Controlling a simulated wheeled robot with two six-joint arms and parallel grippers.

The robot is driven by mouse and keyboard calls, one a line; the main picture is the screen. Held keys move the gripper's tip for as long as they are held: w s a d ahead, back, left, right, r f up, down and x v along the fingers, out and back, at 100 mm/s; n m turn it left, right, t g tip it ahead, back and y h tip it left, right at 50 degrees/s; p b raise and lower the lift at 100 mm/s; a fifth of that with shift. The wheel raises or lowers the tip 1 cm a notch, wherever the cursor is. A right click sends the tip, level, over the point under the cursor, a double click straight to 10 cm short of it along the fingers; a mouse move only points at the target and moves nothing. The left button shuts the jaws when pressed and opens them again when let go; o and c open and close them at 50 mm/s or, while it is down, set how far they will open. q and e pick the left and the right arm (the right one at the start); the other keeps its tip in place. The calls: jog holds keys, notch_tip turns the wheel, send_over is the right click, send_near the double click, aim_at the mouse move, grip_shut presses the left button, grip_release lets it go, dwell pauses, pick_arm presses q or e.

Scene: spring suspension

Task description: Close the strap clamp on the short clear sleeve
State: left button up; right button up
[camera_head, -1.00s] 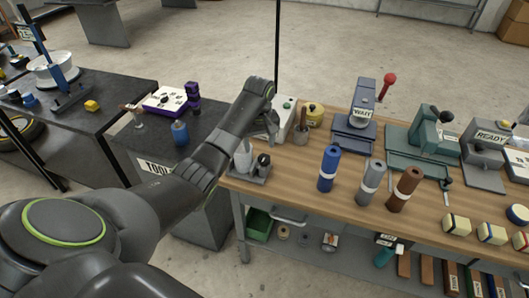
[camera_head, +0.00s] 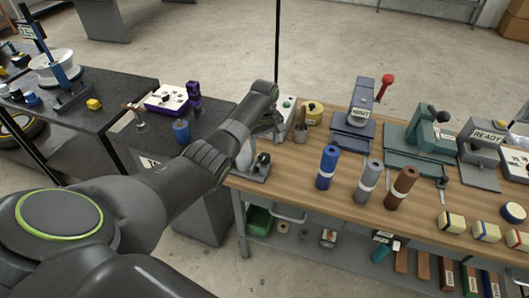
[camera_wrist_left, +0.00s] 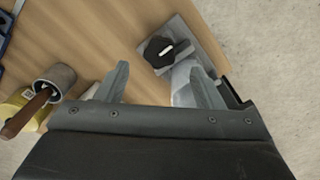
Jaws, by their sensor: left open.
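A short pale sleeve (camera_head: 244,156) stands on a small grey plate at the left end of the wooden bench, with a black knob (camera_head: 263,159) beside it. In the left wrist view the black knob (camera_wrist_left: 158,48) sits on the grey plate (camera_wrist_left: 203,40), and the pale sleeve (camera_wrist_left: 182,82) is partly hidden behind a finger. The strap itself cannot be made out. My right gripper is not in view.
Blue (camera_head: 327,168), grey (camera_head: 369,182) and brown (camera_head: 402,188) cylinders stand to the right. Bare wood lies between.

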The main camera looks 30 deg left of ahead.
aim_at(265, 156)
pick_arm(q)
jog(key=shift+f, duration=2.8)
jog(key=c, duration=1)
jog(key=shift+o, duration=0.2)
jog(key=shift+m, duration=0.3)
jog(key=m, duration=0.4)
jog(key=shift+m, duration=0.4)
jog(key=m+p, duration=0.1)
jog(key=m, duration=0.4)
jog(key=shift+m, duration=0.4)
